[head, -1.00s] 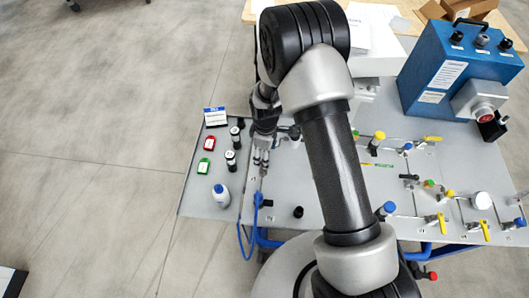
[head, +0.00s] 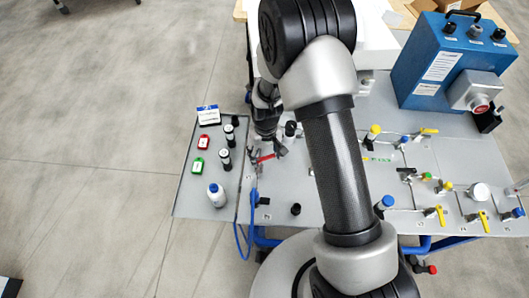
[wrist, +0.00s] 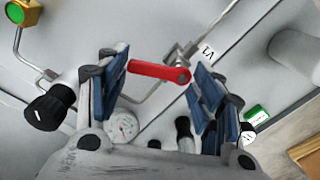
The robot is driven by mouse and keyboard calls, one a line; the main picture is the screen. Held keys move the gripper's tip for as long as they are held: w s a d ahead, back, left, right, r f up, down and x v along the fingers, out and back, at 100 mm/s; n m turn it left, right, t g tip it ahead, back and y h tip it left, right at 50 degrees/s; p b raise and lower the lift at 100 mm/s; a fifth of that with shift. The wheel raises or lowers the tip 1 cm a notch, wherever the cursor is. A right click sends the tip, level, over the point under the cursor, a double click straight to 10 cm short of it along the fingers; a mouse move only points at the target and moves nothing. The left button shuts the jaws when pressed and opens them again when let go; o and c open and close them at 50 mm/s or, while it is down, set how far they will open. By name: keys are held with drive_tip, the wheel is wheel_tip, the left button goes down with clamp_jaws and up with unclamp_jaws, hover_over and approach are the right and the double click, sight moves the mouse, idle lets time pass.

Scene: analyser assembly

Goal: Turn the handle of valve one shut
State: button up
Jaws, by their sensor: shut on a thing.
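The red lever handle (wrist: 155,71) of valve one lies between the blue-padded fingers of my gripper (wrist: 160,78) in the wrist view. Its pivot end is on a metal valve body (wrist: 176,54) in a thin pipe, beside a "V1" label (wrist: 208,50). The handle lies across the pipe's line. In the head view the red handle (head: 266,158) shows small at my gripper (head: 268,150), over the left part of the grey panel. My gripper is shut on the handle; the exact finger contact is hard to see.
A black knob (wrist: 49,105) and a round gauge (wrist: 122,126) are near the fingers. Yellow-handled valves and a blue box (head: 445,60) are at right.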

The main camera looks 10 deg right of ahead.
drive_tip(key=m, duration=0.2)
drive_tip(key=s+m, duration=0.1)
drive_tip(key=m, duration=0.1)
drive_tip(key=shift+m, duration=0.4)
idle(0.4)
drive_tip(key=o, duration=1.1)
drive_tip(key=shift+c, duration=0.2)
wheel_tip(320, 180, up, 12)
